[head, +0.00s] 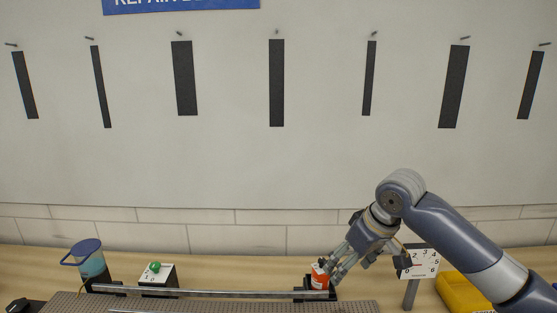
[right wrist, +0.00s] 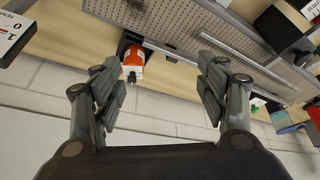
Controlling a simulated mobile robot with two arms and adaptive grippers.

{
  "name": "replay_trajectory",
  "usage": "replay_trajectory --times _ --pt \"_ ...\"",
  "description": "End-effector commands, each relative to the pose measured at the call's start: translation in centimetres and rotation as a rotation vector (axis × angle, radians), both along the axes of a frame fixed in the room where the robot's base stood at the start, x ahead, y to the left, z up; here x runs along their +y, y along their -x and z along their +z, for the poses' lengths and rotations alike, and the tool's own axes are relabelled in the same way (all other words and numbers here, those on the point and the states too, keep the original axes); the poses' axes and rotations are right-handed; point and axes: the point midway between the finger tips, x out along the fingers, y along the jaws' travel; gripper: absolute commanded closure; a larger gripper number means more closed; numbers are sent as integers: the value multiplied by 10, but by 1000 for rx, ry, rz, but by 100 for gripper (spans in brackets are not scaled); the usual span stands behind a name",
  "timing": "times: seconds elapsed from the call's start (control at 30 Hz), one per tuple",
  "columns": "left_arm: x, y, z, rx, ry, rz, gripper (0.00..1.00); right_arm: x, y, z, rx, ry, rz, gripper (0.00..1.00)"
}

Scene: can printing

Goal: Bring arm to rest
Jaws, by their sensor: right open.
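My right gripper (head: 342,265) comes in from the right in the head view, tilted down toward a small red and white can (head: 319,277) at the right end of the metal rail. In the right wrist view my right gripper (right wrist: 165,95) is open with nothing between its fingers. The orange and white can (right wrist: 133,62) sits beyond the fingertips there, nearer the left finger, and appears apart from them. In the head view the fingers partly overlap the can's edge. My left gripper is not in view.
A metal rail (head: 210,293) runs along a perforated plate on the wooden bench. A blue-lidded container (head: 88,259) and a box with a green button (head: 156,271) stand left. A numbered dial (head: 421,261) and a yellow object (head: 466,292) are right, near my arm. The wall behind has black strips.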

Motion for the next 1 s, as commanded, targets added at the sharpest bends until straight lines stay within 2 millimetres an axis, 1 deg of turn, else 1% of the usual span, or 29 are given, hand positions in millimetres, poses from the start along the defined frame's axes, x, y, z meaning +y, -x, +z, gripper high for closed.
replay_trajectory --times 0.27,0.5,0.57,0.67,0.77,0.9,1.0 --pt "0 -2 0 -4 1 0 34 16 13 -31 5 -4 37 33" --pt "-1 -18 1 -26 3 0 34 33 30 -66 6 -17 73 33" --pt "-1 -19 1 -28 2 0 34 39 37 -76 6 -22 83 33" --pt "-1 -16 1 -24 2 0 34 48 51 -97 7 -36 99 33" --pt "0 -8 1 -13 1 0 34 59 70 -122 6 -56 110 33" --pt "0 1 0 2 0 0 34 72 102 -155 -1 -91 106 33" --pt "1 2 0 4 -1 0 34 75 125 -175 -7 -113 86 33"
